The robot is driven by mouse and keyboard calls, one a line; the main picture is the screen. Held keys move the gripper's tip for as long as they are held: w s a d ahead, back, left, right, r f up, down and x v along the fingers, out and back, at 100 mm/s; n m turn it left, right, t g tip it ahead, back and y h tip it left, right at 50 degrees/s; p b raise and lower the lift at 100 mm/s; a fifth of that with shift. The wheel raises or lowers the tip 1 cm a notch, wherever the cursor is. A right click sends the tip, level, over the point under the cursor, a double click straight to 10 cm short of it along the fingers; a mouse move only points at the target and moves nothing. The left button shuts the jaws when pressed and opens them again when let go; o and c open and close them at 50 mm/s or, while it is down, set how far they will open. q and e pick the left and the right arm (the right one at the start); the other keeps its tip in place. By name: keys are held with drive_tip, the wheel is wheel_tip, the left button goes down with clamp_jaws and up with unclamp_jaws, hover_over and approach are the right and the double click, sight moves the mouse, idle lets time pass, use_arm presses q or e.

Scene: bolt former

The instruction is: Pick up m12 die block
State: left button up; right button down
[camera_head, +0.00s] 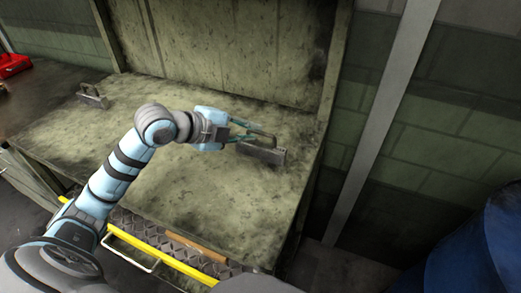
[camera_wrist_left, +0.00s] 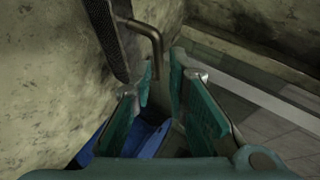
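A dark grey die block (camera_head: 262,153) with a bent rod handle lies on the right part of the worn bench top. I cannot read any size marking on it. My left gripper (camera_head: 243,131) is at its handle, just above the block. In the left wrist view the block (camera_wrist_left: 106,38) is at the upper left, and its handle (camera_wrist_left: 152,36) reaches down towards the gap between my teal fingertips (camera_wrist_left: 163,70). The fingers are apart, with a gap visible around the handle's end. A second, similar block with a handle (camera_head: 92,97) stands at the bench's far left. My right gripper is not in view.
The bench (camera_head: 190,190) has a tall back panel (camera_head: 240,55) and a side post on the right. A wooden-handled tool (camera_head: 195,246) lies along its front near a yellow rail (camera_head: 160,255). A red object (camera_head: 12,64) is at far left; a blue drum (camera_head: 470,255) stands lower right.

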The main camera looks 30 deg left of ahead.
sight(259, 132)
use_arm(q)
drive_tip(key=x, duration=0.5)
drive_tip(key=shift+w+f+b, duration=0.1)
drive_tip(key=shift+f+b, duration=0.05)
drive_tip(key=shift+b, duration=0.2)
clamp_jaws()
